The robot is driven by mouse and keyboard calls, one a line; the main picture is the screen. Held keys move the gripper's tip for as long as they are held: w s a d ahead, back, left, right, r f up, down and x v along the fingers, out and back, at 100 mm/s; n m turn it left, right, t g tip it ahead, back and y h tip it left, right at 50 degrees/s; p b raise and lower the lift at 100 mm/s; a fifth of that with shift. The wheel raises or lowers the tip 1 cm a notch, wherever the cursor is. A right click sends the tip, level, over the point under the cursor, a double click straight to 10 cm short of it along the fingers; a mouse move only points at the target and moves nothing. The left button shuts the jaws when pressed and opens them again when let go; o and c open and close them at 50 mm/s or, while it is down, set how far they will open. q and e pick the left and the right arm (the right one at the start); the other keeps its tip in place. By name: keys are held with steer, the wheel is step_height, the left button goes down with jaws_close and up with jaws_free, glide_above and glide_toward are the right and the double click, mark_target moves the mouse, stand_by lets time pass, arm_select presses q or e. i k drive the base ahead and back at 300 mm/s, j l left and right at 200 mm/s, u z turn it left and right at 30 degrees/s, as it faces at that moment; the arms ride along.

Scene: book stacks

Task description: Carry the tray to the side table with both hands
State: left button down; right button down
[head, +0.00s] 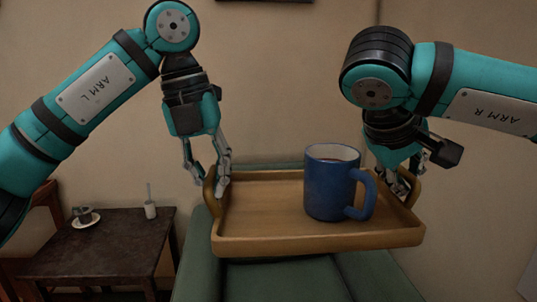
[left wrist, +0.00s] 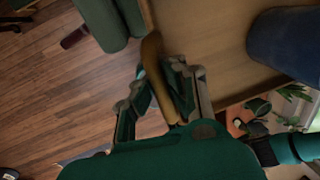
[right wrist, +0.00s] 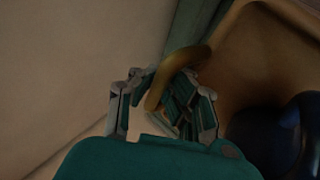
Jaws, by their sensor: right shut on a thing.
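A wooden tray (head: 270,242) with raised rims and a curved handle at each end is in front of me, level, over a green seat. A blue mug (head: 330,190) stands upright on its right half. My left gripper (head: 205,180) is open, with its fingers spread on either side of the left handle (left wrist: 154,75). My right gripper (head: 398,188) is shut on the right handle (right wrist: 178,70); the mug partly hides that end in the head view. A dark side table (head: 100,250) stands lower at the left.
On the side table are a saucer with a dark cup (head: 86,217) and a small white cup with a stick (head: 150,208); its front part is bare. The green seat (head: 320,278) is below the tray. A plain wall is behind.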

mark_target(96, 251)
steer(key=k+j, duration=0.1)
steer(key=j, duration=1.55)
steer(key=k+j+u, duration=0.1)
steer(key=j, duration=1.55)
